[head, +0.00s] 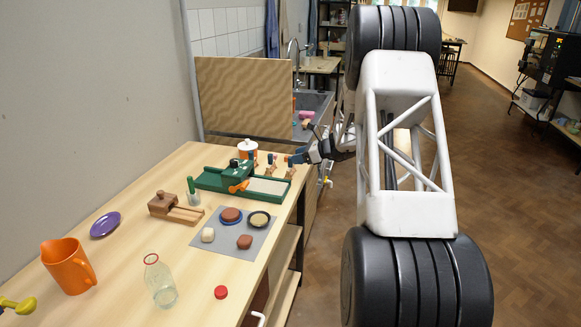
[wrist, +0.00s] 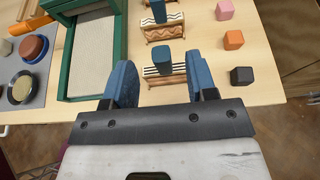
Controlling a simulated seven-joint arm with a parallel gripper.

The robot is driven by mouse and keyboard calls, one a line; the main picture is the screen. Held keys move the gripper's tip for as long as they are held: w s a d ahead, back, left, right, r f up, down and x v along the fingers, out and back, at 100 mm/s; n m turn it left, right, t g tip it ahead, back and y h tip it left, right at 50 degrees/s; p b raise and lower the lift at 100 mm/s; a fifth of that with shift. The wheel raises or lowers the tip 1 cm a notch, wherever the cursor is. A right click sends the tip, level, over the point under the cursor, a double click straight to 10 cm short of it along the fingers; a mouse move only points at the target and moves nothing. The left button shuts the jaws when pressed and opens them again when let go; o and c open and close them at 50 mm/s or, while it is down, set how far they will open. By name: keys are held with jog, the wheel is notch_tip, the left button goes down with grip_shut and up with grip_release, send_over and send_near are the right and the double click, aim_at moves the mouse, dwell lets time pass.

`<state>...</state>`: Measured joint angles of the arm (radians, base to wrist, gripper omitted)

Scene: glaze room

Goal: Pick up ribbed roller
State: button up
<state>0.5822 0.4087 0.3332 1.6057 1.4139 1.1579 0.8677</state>
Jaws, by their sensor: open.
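A stamp-like piece with straight dark and light ribs and a blue block handle (wrist: 164,58) is between my fingers in the wrist view; it looks like the ribbed roller. My gripper (wrist: 161,82) is open, one blue finger on each side of it, with gaps visible. I cannot tell whether the fingertips are down at its height. Just beyond it is a similar blue-handled piece with a wavy pattern (wrist: 164,29). In the head view my gripper (head: 292,159) is at the table's right edge, beside small blue-topped pieces (head: 271,159), too small to tell apart.
A green frame with a pale slab (wrist: 94,50) stands left of the pieces. Pink (wrist: 225,10), orange (wrist: 233,40) and black (wrist: 241,76) cubes lie to the right. A grey mat (head: 233,249) holds clay discs. An orange jug (head: 66,268) and clear bottle (head: 160,283) stand nearer.

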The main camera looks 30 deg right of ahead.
aim_at(290, 166)
jog(key=shift+w+a, duration=0.15)
jog(key=shift+x, duration=2.65)
jog(key=shift+f, duration=0.1)
grip_shut()
